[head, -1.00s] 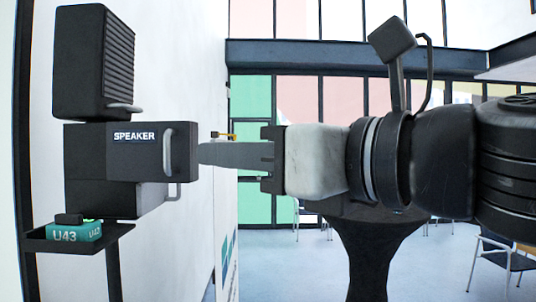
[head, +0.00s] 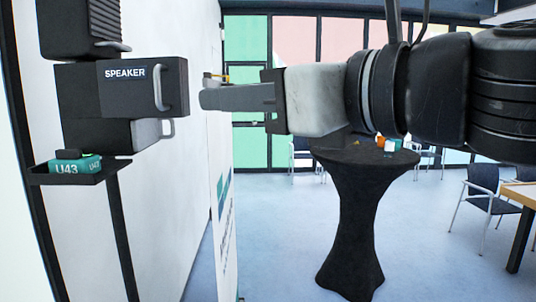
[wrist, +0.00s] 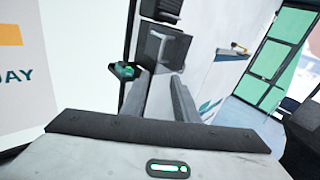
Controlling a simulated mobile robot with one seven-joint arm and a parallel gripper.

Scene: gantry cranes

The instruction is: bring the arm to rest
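My gripper (head: 205,97) is at the left end of my arm, which stretches across the head view from the right. Its fingers point left, just right of a dark box labelled SPEAKER (head: 82,90), with a small gap in the picture. In the wrist view, the gripper (wrist: 155,82) shows two grey fingers spread apart. I see nothing held between them. The dark boxes (wrist: 163,45) stand beyond the fingertips there.
A small tray (head: 108,175) holds a teal box marked U43 (head: 78,167), below the speaker boxes. A black round-topped table (head: 350,215) with small items stands below my arm. Chairs (head: 482,192) and a wooden table (head: 523,193) are at right. Open floor lies between.

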